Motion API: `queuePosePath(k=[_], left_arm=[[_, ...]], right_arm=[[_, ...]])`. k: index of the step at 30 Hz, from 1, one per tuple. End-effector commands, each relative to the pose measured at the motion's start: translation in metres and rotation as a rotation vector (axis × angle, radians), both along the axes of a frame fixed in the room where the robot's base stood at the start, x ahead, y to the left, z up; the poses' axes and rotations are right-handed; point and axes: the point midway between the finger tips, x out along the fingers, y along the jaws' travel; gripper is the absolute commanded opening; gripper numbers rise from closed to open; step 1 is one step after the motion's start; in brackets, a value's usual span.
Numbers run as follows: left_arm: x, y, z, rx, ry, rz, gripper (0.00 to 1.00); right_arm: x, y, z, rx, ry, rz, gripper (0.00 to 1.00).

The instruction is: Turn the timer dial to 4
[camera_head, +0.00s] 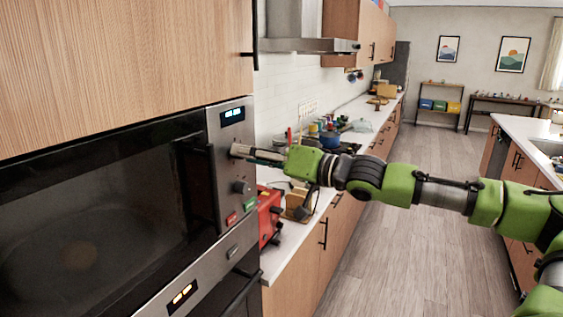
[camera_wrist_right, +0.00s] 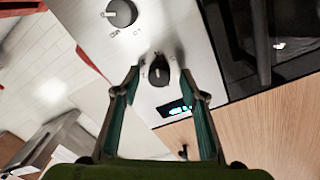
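The control panel (camera_head: 214,180) of a built-in microwave carries a lit display (camera_head: 232,116) and two dials. The lower dial (camera_head: 241,187) is dark and round; it also shows in the right wrist view (camera_wrist_right: 121,12). The upper dial (camera_wrist_right: 159,70), nearest the display (camera_wrist_right: 176,108), is dark with a pale mark. No label shows which is the timer, and no numbers are readable. My right gripper (camera_head: 240,152) is at the panel, covering the upper dial in the head view. In the wrist view its fingers (camera_wrist_right: 165,82) are spread apart around that dial, with gaps visible. My left gripper is out of view.
A red button (camera_head: 231,218) and a green button (camera_head: 249,205) sit below the dials. The dark door handle (camera_head: 197,185) stands left of the panel. A red appliance (camera_head: 268,213) stands on the counter just right of it. The aisle floor (camera_head: 390,265) is clear.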

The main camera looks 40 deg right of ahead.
Motion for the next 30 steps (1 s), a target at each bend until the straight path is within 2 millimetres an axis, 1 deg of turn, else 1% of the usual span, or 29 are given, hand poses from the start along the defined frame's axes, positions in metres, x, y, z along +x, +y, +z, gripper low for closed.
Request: queuePosePath(k=[7, 15, 21, 25, 30], left_arm=[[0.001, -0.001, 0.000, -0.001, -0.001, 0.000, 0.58], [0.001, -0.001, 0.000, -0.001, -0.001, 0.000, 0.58], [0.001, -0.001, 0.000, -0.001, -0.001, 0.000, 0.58], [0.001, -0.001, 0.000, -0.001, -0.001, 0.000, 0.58], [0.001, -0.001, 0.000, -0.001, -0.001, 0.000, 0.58]], right_arm=[[-0.018, -0.009, 0.002, 0.001, -0.002, -0.004, 0.39], [-0.061, -0.025, 0.000, -0.001, 0.005, -0.006, 0.39], [-0.087, -0.034, 0.000, 0.001, 0.005, -0.005, 0.39], [-0.099, -0.039, -0.001, 0.000, 0.005, -0.004, 0.39], [-0.106, -0.041, 0.000, 0.004, 0.005, -0.003, 0.39]])
